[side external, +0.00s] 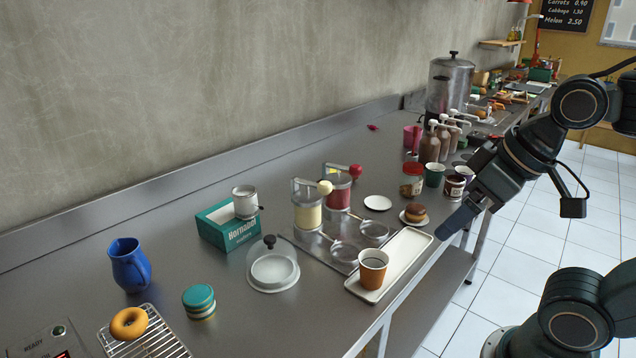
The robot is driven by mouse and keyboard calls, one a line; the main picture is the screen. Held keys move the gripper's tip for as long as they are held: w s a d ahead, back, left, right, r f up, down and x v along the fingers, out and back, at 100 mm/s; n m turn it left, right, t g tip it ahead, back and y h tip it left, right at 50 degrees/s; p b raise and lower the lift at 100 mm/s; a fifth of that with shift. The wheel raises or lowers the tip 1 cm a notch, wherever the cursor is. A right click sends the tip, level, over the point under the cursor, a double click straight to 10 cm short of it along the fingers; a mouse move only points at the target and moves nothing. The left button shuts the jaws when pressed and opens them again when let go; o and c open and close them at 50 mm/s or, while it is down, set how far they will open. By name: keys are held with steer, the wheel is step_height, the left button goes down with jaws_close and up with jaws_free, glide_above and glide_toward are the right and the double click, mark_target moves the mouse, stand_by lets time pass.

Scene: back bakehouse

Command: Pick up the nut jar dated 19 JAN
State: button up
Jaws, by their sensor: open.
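No date reading 19 JAN can be made out in the side external view, so I cannot tell which container is the nut jar. A jar with a red lid and pale label (411,180) stands upright towards the right of the steel counter. A short container with a dark top and pale band (454,187) stands to its right. A small round teal-topped container with bands (199,302) stands at the front left. My gripper (447,230) is open and hangs by the counter's right edge, near the red-lidded jar and apart from it. It holds nothing that I can see.
A white tray (408,250) with an orange cup (372,268) lies along the front edge. A plate with a bun (414,214), a dark green cup (434,174) and pump bottles (430,148) crowd the area near my gripper. The counter's back left is clear.

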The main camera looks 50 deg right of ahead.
steer(key=shift+w+r, duration=0.1)
steer(key=w+d+r+m+g, duration=0.1)
steer(key=w+d+r+m, duration=0.45)
steer(key=w, duration=0.45)
steer(key=m+g, duration=0.5)
steer(key=m, duration=0.9)
glide_above(414, 165)
step_height(414, 165, down, 11)
steer(key=shift+f, duration=4.35)
steer(key=shift+f, duration=0.1)
